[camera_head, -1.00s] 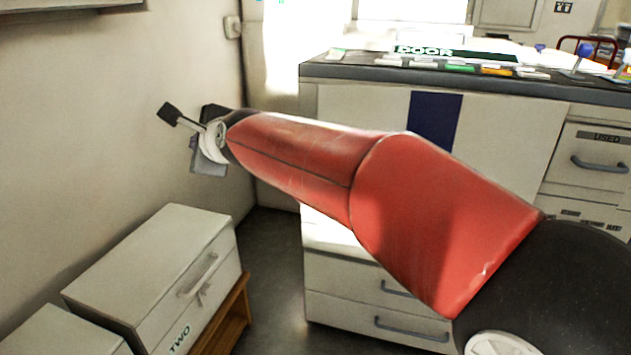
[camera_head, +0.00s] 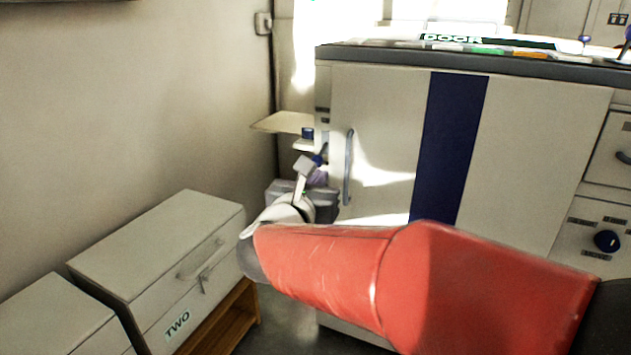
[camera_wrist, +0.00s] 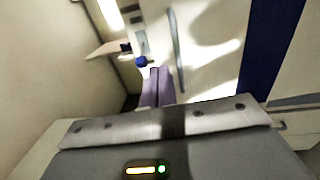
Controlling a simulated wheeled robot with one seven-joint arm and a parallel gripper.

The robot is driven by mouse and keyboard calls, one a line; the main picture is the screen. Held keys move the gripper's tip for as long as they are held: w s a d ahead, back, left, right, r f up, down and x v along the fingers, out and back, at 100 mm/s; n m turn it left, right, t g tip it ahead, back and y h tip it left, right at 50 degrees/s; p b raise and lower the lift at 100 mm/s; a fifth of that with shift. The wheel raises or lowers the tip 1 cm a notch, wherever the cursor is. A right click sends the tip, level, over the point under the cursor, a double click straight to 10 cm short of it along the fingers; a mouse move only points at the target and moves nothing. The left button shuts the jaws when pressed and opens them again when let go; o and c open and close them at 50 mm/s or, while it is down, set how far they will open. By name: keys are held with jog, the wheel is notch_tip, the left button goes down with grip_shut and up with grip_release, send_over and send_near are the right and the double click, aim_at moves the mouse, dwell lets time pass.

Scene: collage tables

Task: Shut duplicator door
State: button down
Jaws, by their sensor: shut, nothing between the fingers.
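The duplicator door (camera_head: 385,115) is a pale panel with a dark blue vertical stripe and a grey upright handle (camera_head: 348,165) near its left edge. It stands upright along the front of the machine; I cannot tell whether a small gap is left at its edge. My gripper (camera_head: 319,175) is just left of the handle, by the door's left edge. In the wrist view, my gripper's purple fingers (camera_wrist: 155,85) are together and empty, left of the handle (camera_wrist: 176,50). I cannot tell whether they touch anything. My red arm hides the door's lower part.
A pale shelf (camera_head: 284,122) sticks out from the machine's left side, close above my gripper. A white cabinet labelled TWO (camera_head: 165,260) stands at the lower left on a wooden base. A wall closes off the left. The dark counter edge (camera_head: 480,60) runs above the door.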

aim_at(337, 153)
jog(key=x, duration=1)
jog(key=shift+w+p, duration=0.15)
jog(key=shift+p, duration=0.25)
